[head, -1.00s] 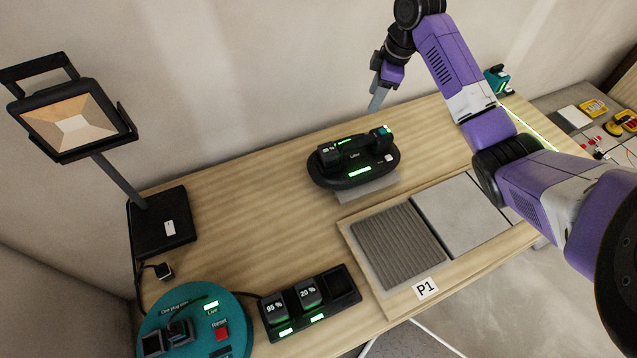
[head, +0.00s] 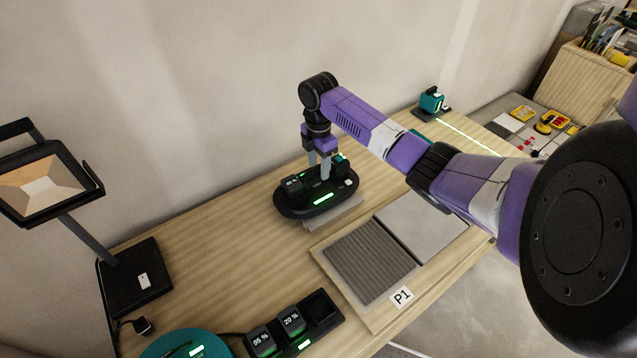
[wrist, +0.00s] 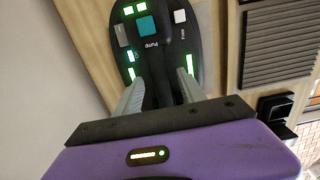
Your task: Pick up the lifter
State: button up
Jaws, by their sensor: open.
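The lifter (head: 300,207) is a black oval device with a handle on top, green lights and a teal part. It sits on the wooden worktable, partly over a pale grey plate (head: 334,218). In the wrist view the lifter (wrist: 150,48) fills the top middle, with a teal square and a "Pump" label. My gripper (head: 319,173) is directly above the lifter, pointing down, with its fingertips at the handle's level. Its two grey fingers (wrist: 160,88) are open and apart. The handle's part between them is partly hidden, so I cannot tell whether they touch it.
A ribbed tile (head: 370,262) and a smooth grey tile (head: 425,228) lie in a framed bed marked P1. A battery rack (head: 292,322) and a teal round unit (head: 185,345) are at the front. A lamp (head: 130,280) stands left. Bare table lies left of the lifter.

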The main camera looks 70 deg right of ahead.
aim_at(317, 181)
jog(key=shift+f, duration=0.95)
jog(key=shift+f, duration=0.25)
grip_shut()
jog(key=shift+d+r, duration=0.1)
jog(key=shift+r, duration=0.05)
